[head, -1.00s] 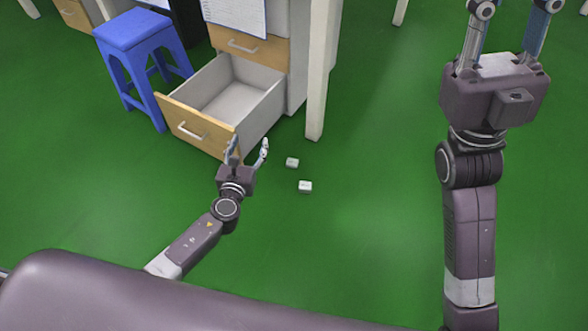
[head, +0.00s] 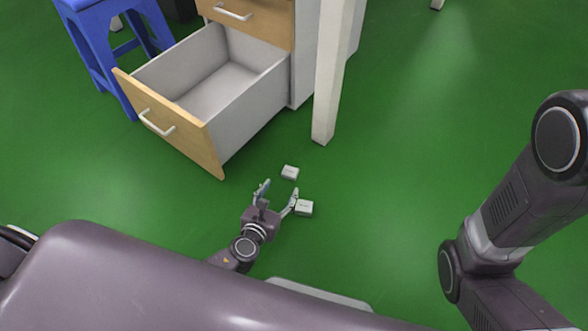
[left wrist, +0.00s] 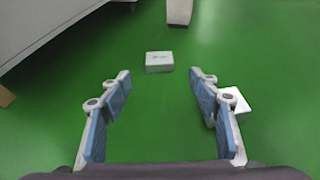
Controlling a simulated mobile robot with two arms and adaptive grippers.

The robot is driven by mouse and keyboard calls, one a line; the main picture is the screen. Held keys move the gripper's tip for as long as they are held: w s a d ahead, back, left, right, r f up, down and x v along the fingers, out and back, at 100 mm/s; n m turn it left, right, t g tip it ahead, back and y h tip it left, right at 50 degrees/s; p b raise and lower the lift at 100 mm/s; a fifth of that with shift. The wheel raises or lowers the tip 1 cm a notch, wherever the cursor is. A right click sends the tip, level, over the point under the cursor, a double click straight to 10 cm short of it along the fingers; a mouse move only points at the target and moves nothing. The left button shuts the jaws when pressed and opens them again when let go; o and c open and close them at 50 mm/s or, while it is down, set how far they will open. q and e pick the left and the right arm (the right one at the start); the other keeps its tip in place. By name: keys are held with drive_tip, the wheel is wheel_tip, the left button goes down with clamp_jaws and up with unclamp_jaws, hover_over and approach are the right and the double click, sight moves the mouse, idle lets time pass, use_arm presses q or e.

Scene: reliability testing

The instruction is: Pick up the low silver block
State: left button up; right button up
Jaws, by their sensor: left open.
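Two small pale, silvery blocks lie on the green floor in the head view: a far block (head: 290,172) and a near block (head: 305,208). They look alike, and I cannot tell which is the low silver one. My left gripper (head: 280,188) is open and empty, low beside them. In the left wrist view, the far block (left wrist: 159,62) lies ahead, in line with the gap between the fingers. The near block (left wrist: 236,101) is outside the right finger, partly hidden by it. My right arm shows at the right, but its gripper is out of frame.
An open, empty drawer (head: 252,115) juts out from a cabinet, left of and behind the blocks. A white table leg (head: 328,85) stands just beyond the far block. A blue stool (head: 90,40) is at the upper left. The floor to the right is clear.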

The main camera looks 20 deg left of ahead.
sight(289, 174)
use_arm(q)
drive_tip(key=shift+b+x, duration=0.55)
drive_tip(key=shift+x, duration=0.95)
drive_tip(key=b+x, duration=0.2)
drive_tip(key=x, duration=0.2)
drive_tip(key=shift+w+a+b, duration=0.1)
drive_tip(key=shift+w+b, duration=0.1)
drive_tip(key=shift+b, duration=0.1)
drive_tip(key=shift+w+f, duration=0.1)
drive_tip(key=shift+w, duration=0.35)
drive_tip(key=c, duration=1.3)
drive_tip(key=shift+c, duration=0.2)
